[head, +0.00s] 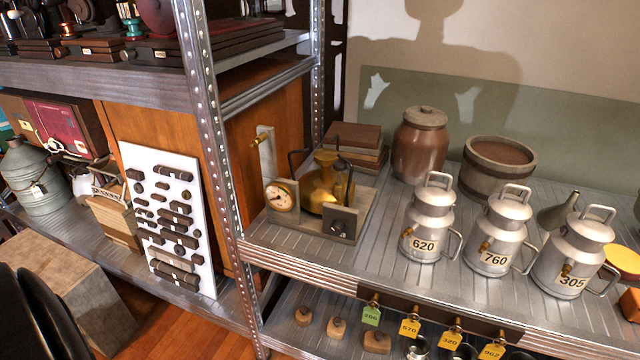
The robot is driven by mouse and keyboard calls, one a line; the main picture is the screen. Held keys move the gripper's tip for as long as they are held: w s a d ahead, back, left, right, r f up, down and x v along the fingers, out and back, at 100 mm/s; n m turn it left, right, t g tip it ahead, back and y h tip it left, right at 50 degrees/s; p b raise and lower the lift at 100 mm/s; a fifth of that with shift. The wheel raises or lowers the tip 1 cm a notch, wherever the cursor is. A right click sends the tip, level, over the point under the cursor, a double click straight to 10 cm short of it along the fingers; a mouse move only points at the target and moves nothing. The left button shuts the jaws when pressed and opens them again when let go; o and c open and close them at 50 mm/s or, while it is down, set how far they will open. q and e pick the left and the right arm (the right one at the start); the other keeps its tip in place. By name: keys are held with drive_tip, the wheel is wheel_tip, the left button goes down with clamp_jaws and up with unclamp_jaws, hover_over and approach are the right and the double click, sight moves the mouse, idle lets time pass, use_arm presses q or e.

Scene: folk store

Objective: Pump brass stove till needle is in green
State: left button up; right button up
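The brass stove (325,185) stands on a wooden base (365,215) on the middle shelf, just right of the metal upright. A round gauge (281,197) with a pale face is set in a block at its left front. The gauge is too small to tell where its needle points or where any green is. A second block (342,224) with a dark round knob sits at the right front. Dark curved arms rise around the brass body. A pale upright piece with a brass knob (262,143) stands behind the gauge. Neither gripper is in view.
Metal milk cans numbered 620 (430,220), 760 (496,235) and 305 (572,258) stand right of the stove. A brown lidded crock (419,150), a wooden tub (495,170) and stacked boxes (353,140) are behind. The perforated upright (212,130) stands left of the stove.

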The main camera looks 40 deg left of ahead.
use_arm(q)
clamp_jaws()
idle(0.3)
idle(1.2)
